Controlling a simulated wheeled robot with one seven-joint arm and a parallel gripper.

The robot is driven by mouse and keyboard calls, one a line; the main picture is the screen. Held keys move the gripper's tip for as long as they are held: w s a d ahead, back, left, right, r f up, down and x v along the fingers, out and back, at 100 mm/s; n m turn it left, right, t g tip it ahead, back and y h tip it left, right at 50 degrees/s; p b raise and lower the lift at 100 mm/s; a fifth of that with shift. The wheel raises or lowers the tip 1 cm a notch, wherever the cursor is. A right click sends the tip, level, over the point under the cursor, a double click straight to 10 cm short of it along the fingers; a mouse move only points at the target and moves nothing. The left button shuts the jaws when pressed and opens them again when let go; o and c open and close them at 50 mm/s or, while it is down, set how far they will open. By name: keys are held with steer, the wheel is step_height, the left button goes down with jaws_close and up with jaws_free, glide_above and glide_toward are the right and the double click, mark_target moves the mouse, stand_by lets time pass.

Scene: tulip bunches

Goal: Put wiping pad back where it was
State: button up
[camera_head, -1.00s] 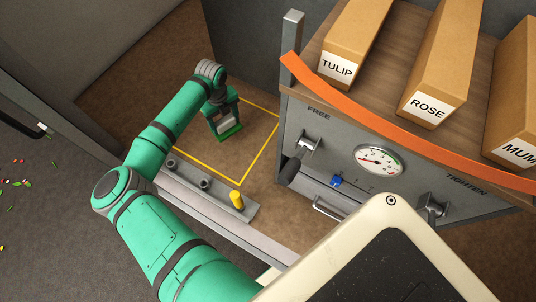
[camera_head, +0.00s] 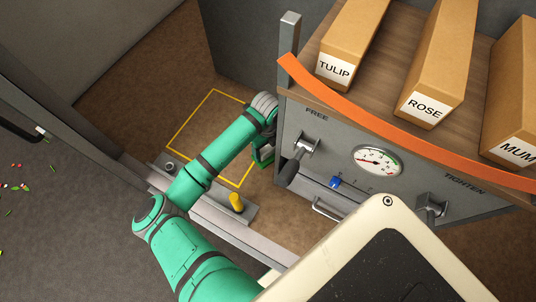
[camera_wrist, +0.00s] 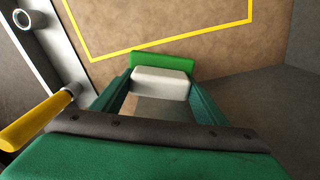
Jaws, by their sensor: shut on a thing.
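The wiping pad has a green base and a pale block on top. In the wrist view the pad (camera_wrist: 165,58) sits between my fingers, its pale block (camera_wrist: 160,82) gripped. My gripper (camera_wrist: 160,90) is shut on that block. In the head view my gripper (camera_head: 262,152) is low beside the grey cabinet's left side, right of the yellow floor outline (camera_head: 190,122). The pad is mostly hidden there by my arm and the cabinet edge. I cannot tell whether the pad touches the floor.
A grey rail (camera_head: 222,198) holds a yellow peg (camera_head: 236,201) and a round grey fitting (camera_head: 170,168). The cabinet (camera_head: 345,135) with levers and a gauge stands close to the right. Boxes sit on its top. The floor inside the yellow outline is clear.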

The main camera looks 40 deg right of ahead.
mark_target(268, 155)
steer(key=shift+f, duration=0.45)
steer(key=shift+d+f, duration=0.1)
steer(key=shift+f, duration=0.35)
steer(key=shift+s+f, duration=0.2)
steer(key=shift+f, duration=1.5)
steer(key=shift+f, duration=0.1)
steer(key=o, duration=1.1)
step_height(268, 155, up, 12)
steer(key=shift+r, duration=0.15)
steer(key=shift+w, duration=0.1)
